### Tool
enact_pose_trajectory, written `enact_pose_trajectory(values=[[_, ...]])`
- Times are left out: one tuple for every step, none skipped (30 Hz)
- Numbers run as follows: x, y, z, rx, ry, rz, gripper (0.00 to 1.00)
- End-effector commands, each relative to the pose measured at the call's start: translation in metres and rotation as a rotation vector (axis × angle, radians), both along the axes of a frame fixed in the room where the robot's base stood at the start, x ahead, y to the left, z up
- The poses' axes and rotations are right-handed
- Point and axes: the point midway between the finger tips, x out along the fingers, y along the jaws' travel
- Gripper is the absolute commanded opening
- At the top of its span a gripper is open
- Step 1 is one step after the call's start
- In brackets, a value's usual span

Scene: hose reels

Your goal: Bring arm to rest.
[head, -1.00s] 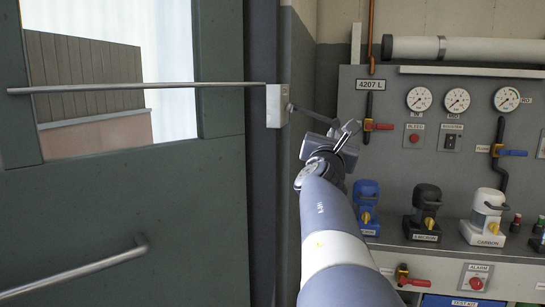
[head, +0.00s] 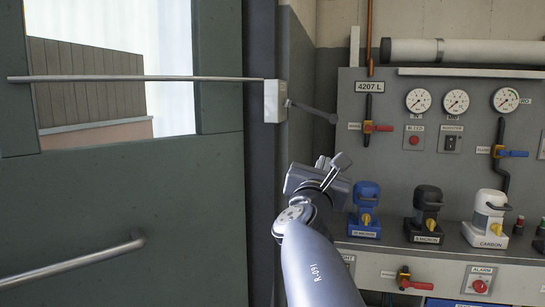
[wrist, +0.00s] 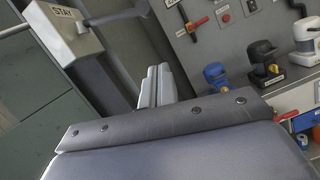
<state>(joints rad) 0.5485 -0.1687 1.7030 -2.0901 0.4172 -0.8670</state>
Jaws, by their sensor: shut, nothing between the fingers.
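My gripper (head: 334,166) is in front of the panel's left edge in the head view, clear of the door and the panel. My arm comes up from the bottom of the picture and bends at the wrist. The gripper is shut and empty; its fingers also show close together in the wrist view (wrist: 156,87). No held object is visible.
A dark green door (head: 120,195) with a long bar (head: 140,78) is at left. A box with a lever (head: 276,101) sits at the bar's end. The grey panel (head: 385,88) at right has gauges, valves and blue (head: 365,205), black (head: 426,207) and white (head: 489,212) devices on its ledge.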

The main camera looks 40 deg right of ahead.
Motion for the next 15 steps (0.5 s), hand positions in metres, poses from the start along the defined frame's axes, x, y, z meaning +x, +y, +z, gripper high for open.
enact_pose_trajectory(values=[[-0.0033,0.0041,-0.0004,0.000,-0.001,0.001,0.00],[-0.0044,0.0057,-0.0014,0.000,-0.001,0.001,0.00],[-0.0057,0.0073,-0.0021,0.000,0.000,0.001,0.00],[-0.0066,0.0083,-0.0024,0.000,0.000,0.001,0.00],[-0.0073,0.0092,-0.0027,0.000,0.000,0.001,0.00],[-0.0079,0.0099,-0.0030,-0.001,0.001,0.001,0.00],[-0.0082,0.0102,-0.0032,-0.001,0.001,0.001,0.00],[-0.0084,0.0104,-0.0034,-0.001,0.001,0.001,0.00],[-0.0084,0.0105,-0.0035,-0.001,0.001,0.000,0.00],[-0.0084,0.0105,-0.0035,-0.001,0.001,0.000,0.00],[-0.0084,0.0104,-0.0035,-0.001,0.001,0.000,0.00],[-0.0084,0.0103,-0.0036,-0.001,0.001,0.000,0.00],[-0.0084,0.0103,-0.0036,-0.001,0.001,0.000,0.00],[-0.0084,0.0103,-0.0036,-0.001,0.001,0.000,0.00],[-0.0083,0.0102,-0.0036,-0.001,0.001,0.000,0.00]])
